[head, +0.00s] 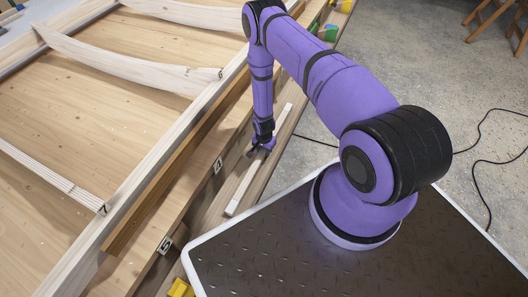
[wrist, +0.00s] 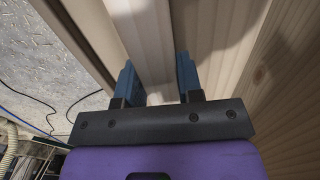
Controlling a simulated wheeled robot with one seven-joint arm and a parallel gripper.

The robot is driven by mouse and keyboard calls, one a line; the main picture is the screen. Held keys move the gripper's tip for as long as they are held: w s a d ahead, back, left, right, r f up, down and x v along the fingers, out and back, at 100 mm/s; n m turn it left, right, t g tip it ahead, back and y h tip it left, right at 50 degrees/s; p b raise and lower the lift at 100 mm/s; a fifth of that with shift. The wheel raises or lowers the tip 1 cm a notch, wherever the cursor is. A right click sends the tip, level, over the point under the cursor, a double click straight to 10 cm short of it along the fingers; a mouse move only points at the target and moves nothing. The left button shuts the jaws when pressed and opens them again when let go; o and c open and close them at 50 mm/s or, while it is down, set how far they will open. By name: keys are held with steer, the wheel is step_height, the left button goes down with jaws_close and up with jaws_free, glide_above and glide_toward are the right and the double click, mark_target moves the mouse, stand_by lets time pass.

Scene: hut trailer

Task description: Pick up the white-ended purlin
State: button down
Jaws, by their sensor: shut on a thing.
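The white-ended purlin (head: 243,188) is a slim, pale bar lying lengthwise along the ledge beside the wooden frame, in the middle of the head view. My gripper (head: 260,149) reaches down onto it partway along its length. In the wrist view the blue fingers (wrist: 157,72) stand either side of a pale bar (wrist: 150,35), the purlin, and are shut on it. In the head view the purlin looks low, at about ledge height; I cannot tell whether it is clear of the ledge. My gripper hides a part of its length.
A brown beam (head: 180,172) and a pale frame rail (head: 130,190) run parallel on the left. Number plates 4 (head: 218,165) and 5 (head: 165,245) mark the ledge. A green block (head: 329,33) sits at the far end. Black cables (head: 484,148) lie on the open floor at right.

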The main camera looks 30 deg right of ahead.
steer(key=shift+r, duration=0.15)
steer(key=shift+r, duration=0.55)
step_height(320, 180, up, 2)
steer(key=s+a, duration=0.2)
steer(key=s, duration=0.2)
steer(key=s+a+r, duration=0.1)
steer(key=s+a, duration=0.1)
steer(key=s, duration=0.3)
steer(key=s+a, duration=0.3)
steer(key=s, duration=0.2)
steer(key=shift+s+a+r, duration=0.1)
steer(key=shift+s+r, duration=0.05)
steer(key=shift+r, duration=0.15)
